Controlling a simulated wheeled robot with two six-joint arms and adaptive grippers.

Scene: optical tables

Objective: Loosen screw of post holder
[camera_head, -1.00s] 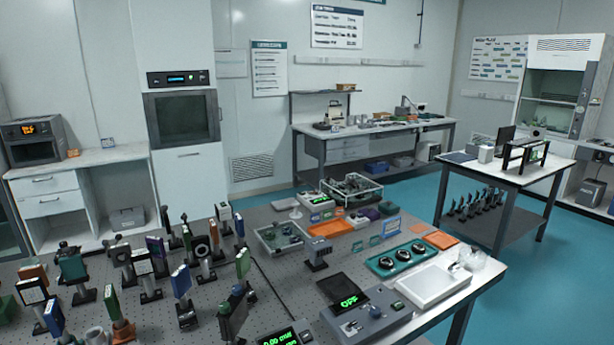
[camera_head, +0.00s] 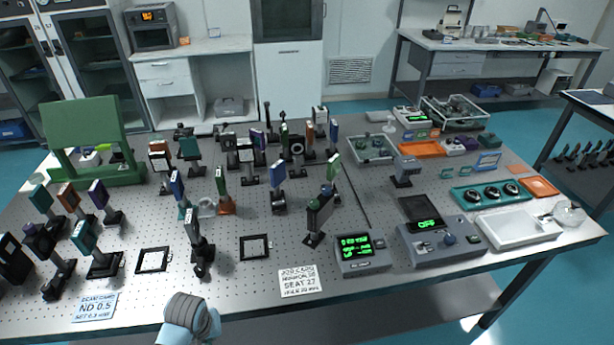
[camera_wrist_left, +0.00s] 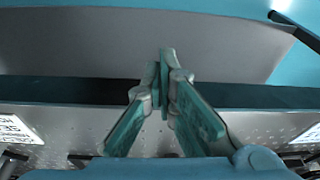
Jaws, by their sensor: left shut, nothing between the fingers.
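Several post holders with mounted optics stand on the perforated optical table (camera_head: 330,215). One post holder (camera_head: 200,250) with a dark mount stands near the front edge, left of centre. Another (camera_head: 317,222) stands right of it, and a teal-plated one (camera_head: 92,245) is at the front left. Their screws are too small to make out. My right gripper is out of view.
Two black square frames (camera_head: 154,261) lie near the front. A job card (camera_head: 300,281) and an ND 0.5 card (camera_head: 95,307) lie by the front edge. A display box (camera_head: 362,252) and a controller (camera_head: 440,242) stand right. A green stand (camera_head: 90,135) is at the left.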

